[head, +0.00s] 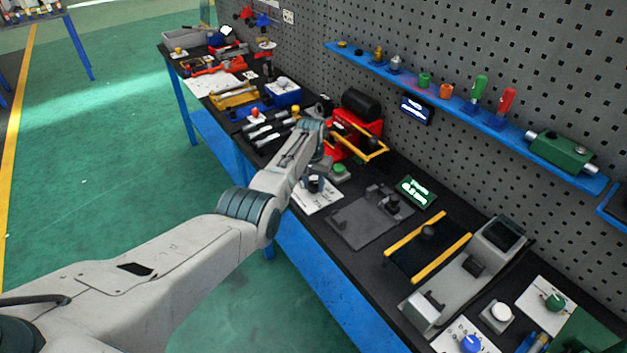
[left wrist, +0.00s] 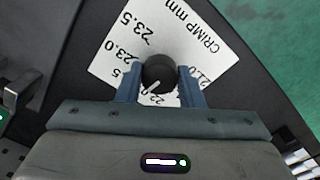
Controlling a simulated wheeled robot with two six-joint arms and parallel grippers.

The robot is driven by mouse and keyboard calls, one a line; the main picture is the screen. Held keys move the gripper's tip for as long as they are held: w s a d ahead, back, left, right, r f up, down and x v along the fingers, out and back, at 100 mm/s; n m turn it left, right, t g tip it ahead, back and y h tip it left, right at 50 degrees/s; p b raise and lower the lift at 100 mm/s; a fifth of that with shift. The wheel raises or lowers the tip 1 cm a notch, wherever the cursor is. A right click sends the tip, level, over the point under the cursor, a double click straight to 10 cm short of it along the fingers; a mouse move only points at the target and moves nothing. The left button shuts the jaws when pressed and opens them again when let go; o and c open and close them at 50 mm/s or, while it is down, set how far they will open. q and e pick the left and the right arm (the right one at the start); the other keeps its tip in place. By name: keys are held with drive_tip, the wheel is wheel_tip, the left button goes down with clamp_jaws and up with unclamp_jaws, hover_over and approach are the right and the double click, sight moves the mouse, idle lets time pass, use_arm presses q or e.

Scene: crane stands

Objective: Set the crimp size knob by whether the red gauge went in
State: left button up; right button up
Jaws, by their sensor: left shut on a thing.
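The black crimp size knob (left wrist: 158,74) sits on a white card (left wrist: 95,68) marked "CRIMP mm" with a scale of sizes. The knob's white pointer is turned toward the lower left in the left wrist view, on the side of the 22 marks. The fingers partly hide the lower numbers. My left gripper (left wrist: 160,88) is shut on the knob, one finger at each side. In the head view the knob (head: 316,184) shows under my left gripper (head: 318,172). A red-handled gauge (head: 507,101) stands upright on the blue wall shelf, beside a green-handled one (head: 478,88). My right gripper is not in view.
A red machine with a yellow handle (head: 362,128) stands behind. The blue shelf (head: 445,105) runs along the pegboard.

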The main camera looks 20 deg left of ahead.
sight(313, 184)
use_arm(q)
drive_tip(key=n+p, duration=0.1)
drive_tip(key=n, duration=0.4)
drive_tip(key=shift+r, duration=0.1)
drive_tip(key=shift+n, duration=0.4)
drive_tip(key=o, duration=1)
drive_tip(key=shift+r, duration=0.35)
wheel_tip(313, 184, up, 10)
drive_tip(key=b, duration=0.1)
drive_tip(key=shift+a, duration=0.15)
